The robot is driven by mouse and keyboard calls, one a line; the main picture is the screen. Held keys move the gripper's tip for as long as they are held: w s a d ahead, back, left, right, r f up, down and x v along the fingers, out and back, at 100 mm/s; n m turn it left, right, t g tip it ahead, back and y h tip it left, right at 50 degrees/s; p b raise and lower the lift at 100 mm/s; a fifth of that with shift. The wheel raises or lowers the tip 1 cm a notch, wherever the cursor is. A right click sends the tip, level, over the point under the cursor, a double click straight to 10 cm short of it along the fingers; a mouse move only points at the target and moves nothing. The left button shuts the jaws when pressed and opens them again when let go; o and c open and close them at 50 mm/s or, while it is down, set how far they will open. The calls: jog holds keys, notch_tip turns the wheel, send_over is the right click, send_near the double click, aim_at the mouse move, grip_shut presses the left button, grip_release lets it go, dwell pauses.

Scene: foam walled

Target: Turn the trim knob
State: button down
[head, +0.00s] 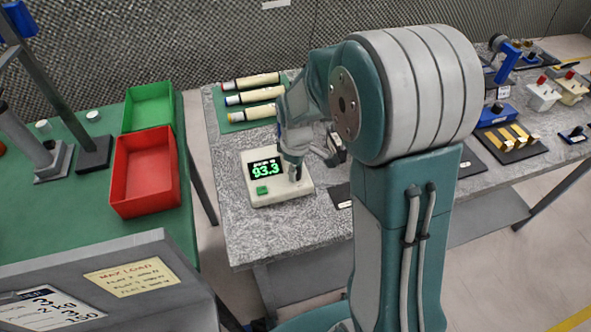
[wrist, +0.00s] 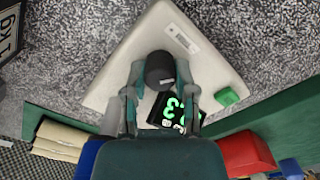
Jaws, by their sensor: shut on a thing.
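The trim knob (wrist: 160,68) is a dark round cap on a cream instrument box (head: 260,197), seen in the wrist view between my fingertips. My gripper (wrist: 160,82) is shut on it, one finger on each side. In the head view my gripper (head: 295,174) reaches down to the right side of the box and mostly hides the knob. The box's display (head: 265,170) shows 93.3 in green digits; in the wrist view my gripper partly covers it. A green button (head: 262,190) sits below the display.
The box stands on a grey speckled bench (head: 235,230). Behind it, several cream cylinders lie on a green tray (head: 233,127). Red (head: 146,205) and green bins stand on a green table at left. Dark mats and fixtures lie to the right.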

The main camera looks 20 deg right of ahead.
jog(key=m, duration=0.4)
jog(key=shift+m, duration=0.4)
jog(key=m, duration=1.4)
jog(key=shift+c, duration=2.1)
grip_release()
